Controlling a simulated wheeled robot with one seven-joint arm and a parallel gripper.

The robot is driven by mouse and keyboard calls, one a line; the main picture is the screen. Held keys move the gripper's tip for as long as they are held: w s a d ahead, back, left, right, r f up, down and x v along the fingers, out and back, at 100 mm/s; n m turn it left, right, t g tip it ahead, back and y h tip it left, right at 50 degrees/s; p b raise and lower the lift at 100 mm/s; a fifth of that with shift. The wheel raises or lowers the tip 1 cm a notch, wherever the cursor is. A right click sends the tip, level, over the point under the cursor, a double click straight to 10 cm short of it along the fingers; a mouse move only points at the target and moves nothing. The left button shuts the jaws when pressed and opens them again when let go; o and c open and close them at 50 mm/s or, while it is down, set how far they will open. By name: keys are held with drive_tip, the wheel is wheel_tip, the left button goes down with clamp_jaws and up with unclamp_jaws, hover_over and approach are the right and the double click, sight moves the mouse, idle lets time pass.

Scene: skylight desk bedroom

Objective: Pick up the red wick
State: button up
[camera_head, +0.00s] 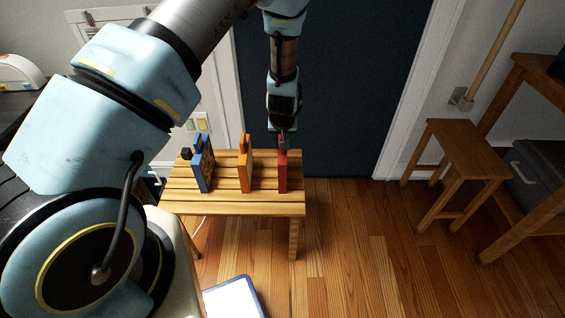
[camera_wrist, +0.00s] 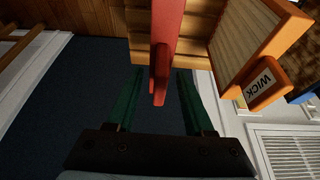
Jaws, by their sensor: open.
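The red wick (camera_head: 283,172) is a thin upright red piece at the right end of a slatted wooden bench. In the wrist view the red wick (camera_wrist: 167,30) is seen edge-on, and its narrow red tab reaches in between my fingers. My gripper (camera_head: 283,130) is above the red wick, pointing down. In the wrist view my gripper (camera_wrist: 159,76) is open, with one green finger on each side of the tab and a visible gap on both sides. The head view does not show the fingertips clearly.
An orange wick (camera_head: 245,163) with a tab lettered WICK (camera_wrist: 264,83) stands left of the red one, and a blue one (camera_head: 203,165) farther left. The bench (camera_head: 228,207) stands before a dark door (camera_head: 345,80). A wooden stool (camera_head: 465,150) is at right; floor between is clear.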

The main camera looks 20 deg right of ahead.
clamp_jaws()
idle(0.3)
idle(1.1)
